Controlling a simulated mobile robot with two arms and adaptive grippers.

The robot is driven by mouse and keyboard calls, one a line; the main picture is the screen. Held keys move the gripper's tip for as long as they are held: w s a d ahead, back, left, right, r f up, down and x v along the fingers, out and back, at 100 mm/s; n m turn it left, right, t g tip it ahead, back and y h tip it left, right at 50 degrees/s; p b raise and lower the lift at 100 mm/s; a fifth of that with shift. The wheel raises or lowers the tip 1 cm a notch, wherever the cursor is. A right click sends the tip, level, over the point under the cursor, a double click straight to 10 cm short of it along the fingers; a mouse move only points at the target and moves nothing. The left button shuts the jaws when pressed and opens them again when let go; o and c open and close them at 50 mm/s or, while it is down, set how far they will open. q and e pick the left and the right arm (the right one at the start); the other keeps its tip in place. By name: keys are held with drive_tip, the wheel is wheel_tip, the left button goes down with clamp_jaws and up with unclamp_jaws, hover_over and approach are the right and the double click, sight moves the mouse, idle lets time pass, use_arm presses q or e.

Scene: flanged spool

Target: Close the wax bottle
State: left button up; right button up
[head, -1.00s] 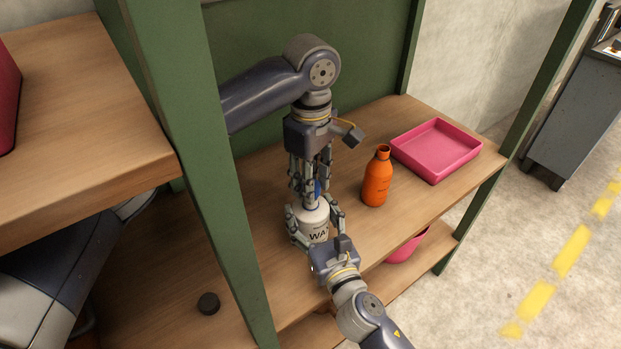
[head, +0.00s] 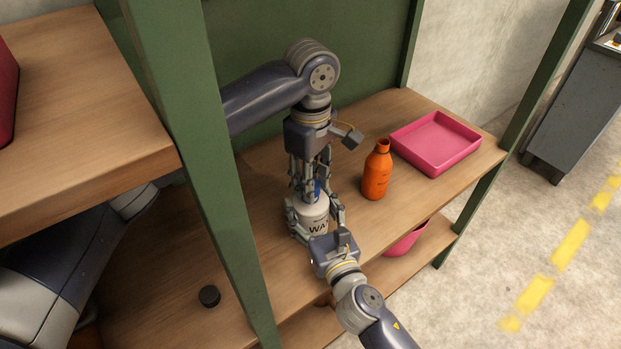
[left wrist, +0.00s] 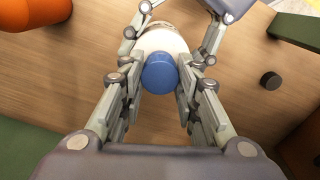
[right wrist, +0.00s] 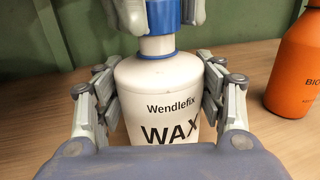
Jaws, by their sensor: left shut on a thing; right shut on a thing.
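The white wax bottle (head: 313,217) stands upright on the wooden shelf, with "WAX" on its front in the right wrist view (right wrist: 160,110). My right gripper (right wrist: 165,100) is shut around its body, one finger on each side. A blue cap (left wrist: 160,72) is at the top of the bottle, between the fingers of my left gripper (left wrist: 160,85), which is shut on it from above. In the right wrist view, the blue cap (right wrist: 163,16) is over the neck, with a white band of neck showing between it and a blue ring (right wrist: 155,55) at the shoulder.
An orange bottle (head: 377,172) with an open top stands to the right of the wax bottle. A pink tray (head: 436,165) lies behind it. A dark cap (head: 209,296) lies at the shelf's left, beyond a green post (head: 205,160). A pink bin (head: 405,243) is below.

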use_arm(q)
drive_tip(key=shift+f, duration=0.55)
